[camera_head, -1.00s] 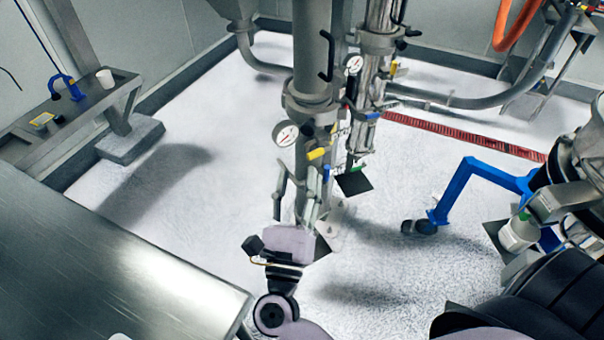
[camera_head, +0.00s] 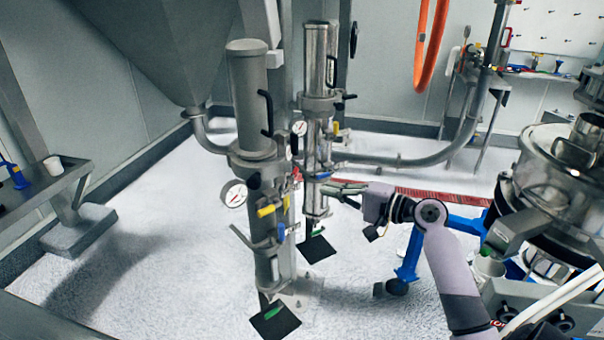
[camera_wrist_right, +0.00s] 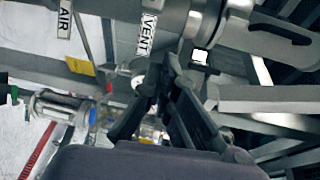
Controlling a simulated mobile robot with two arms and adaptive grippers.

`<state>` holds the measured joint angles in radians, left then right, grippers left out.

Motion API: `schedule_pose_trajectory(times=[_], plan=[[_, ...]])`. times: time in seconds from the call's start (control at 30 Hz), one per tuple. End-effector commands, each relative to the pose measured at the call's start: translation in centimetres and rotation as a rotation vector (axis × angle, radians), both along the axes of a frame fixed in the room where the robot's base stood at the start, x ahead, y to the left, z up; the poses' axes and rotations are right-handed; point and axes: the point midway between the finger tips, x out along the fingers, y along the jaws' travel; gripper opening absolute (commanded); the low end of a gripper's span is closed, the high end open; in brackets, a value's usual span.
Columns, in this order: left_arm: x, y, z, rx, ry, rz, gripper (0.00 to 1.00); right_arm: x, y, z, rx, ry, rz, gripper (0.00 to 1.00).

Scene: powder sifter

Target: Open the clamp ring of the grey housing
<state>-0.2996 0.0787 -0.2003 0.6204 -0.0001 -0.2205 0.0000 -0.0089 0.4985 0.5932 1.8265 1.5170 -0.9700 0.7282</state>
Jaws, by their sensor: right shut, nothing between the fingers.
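The grey housing (camera_head: 250,95) is the matte grey upright cylinder left of centre in the head view, with a black handle on its side. Its clamp ring (camera_head: 262,162) is a grey collar around its lower end, above the gauge. Whether its latch is closed cannot be made out. My right gripper (camera_head: 340,188) is right of the housing, lower than the ring, fingers pointing left. It is shut and empty. In the right wrist view its dark fingers (camera_wrist_right: 168,68) point up toward a grey flanged body (camera_wrist_right: 205,22); no contact is clear. My left gripper is not seen.
A shiny steel housing (camera_head: 321,62) stands just behind. Gauges (camera_head: 234,194) and yellow (camera_head: 267,210) and blue valve handles crowd the column. A steel sifter (camera_head: 545,185) and blue stand (camera_head: 410,260) are at right. The floor at left is open.

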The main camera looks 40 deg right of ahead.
Motion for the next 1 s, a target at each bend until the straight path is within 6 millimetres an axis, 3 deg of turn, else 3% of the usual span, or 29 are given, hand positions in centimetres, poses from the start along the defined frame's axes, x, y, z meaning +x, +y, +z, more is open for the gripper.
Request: schedule_pose_trajectory(times=[0.03,0.1,0.23,0.37,0.8,1.0], plan=[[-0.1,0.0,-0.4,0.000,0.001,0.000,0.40,-0.9,0.0,2.7,0.003,-0.041,0.035,0.00],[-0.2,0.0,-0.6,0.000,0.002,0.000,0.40,-2.0,0.3,5.4,0.009,-0.075,0.077,0.00],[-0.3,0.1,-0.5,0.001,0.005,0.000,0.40,-2.8,0.8,7.6,0.014,-0.102,0.114,0.00],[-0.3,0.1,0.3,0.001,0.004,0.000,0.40,-1.7,1.5,7.9,0.019,-0.103,0.118,0.00],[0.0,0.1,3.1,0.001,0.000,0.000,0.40,4.8,4.9,7.8,0.020,-0.102,0.114,0.00],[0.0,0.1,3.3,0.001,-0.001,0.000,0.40,5.7,5.5,7.6,0.016,-0.102,0.114,0.00]])
